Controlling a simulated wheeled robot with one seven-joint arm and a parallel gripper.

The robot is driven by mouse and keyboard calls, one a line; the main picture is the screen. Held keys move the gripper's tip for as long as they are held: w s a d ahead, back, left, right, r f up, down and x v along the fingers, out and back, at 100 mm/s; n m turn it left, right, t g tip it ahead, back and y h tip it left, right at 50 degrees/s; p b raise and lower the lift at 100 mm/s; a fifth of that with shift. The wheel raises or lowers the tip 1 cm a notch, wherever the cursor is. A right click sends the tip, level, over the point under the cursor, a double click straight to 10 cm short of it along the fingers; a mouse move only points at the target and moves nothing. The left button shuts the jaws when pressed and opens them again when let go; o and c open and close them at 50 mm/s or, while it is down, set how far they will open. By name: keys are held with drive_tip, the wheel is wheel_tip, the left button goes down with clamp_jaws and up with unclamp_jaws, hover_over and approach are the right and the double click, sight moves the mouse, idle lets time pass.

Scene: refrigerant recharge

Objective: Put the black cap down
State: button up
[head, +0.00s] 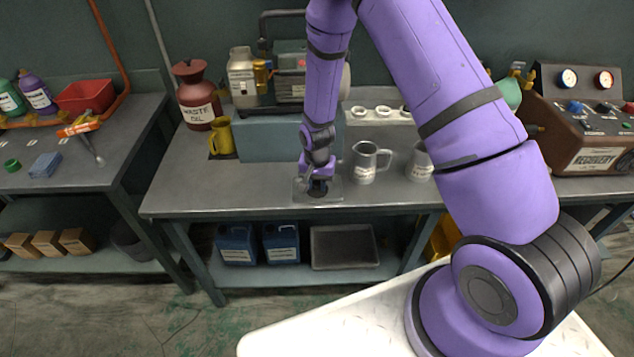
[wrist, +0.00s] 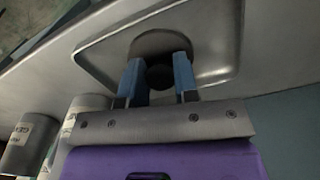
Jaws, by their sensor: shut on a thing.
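My gripper (head: 318,188) points down over a shallow metal tray (head: 333,199) near the front edge of the middle bench. In the wrist view its two blue fingers (wrist: 160,80) are shut on the black cap (wrist: 159,77), a dark round shape between the fingertips. The cap is low over the tray (wrist: 215,65), inside its rim; whether it touches the tray floor I cannot tell. In the head view the cap is mostly hidden by the gripper.
Metal jugs (head: 366,163) stand right of the tray. A yellow jug (head: 222,137) and a red waste oil can (head: 197,100) stand to the left. A pump (head: 290,70) is behind. The bench front left of the tray (head: 230,185) is clear.

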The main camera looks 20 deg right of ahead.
drive_tip(key=o, duration=0.9)
wheel_tip(320, 180, up, 13)
wheel_tip(320, 180, up, 13)
drive_tip(key=n+t, duration=0.1)
hover_over(317, 182)
drive_tip(key=s+d, duration=0.2)
drive_tip(key=s, duration=0.1)
drive_tip(key=s+d+r+n+t, duration=0.2)
drive_tip(key=s+r, duration=0.4)
drive_tip(key=r, duration=0.4)
drive_tip(key=shift+s+d+r+n+t, duration=0.45)
drive_tip(key=shift+s+r, duration=1.55)
drive_tip(key=shift+s, duration=1.4)
drive_tip(key=shift+s+d+r+n+t, duration=0.3)
drive_tip(key=shift+s+d+r+n, duration=0.25)
drive_tip(key=shift+s+r, duration=2.15)
drive_tip(key=shift+s+d+r+n+t, duration=0.5)
drive_tip(key=shift+s+r, duration=0.8)
drive_tip(key=shift+s, duration=2.75)
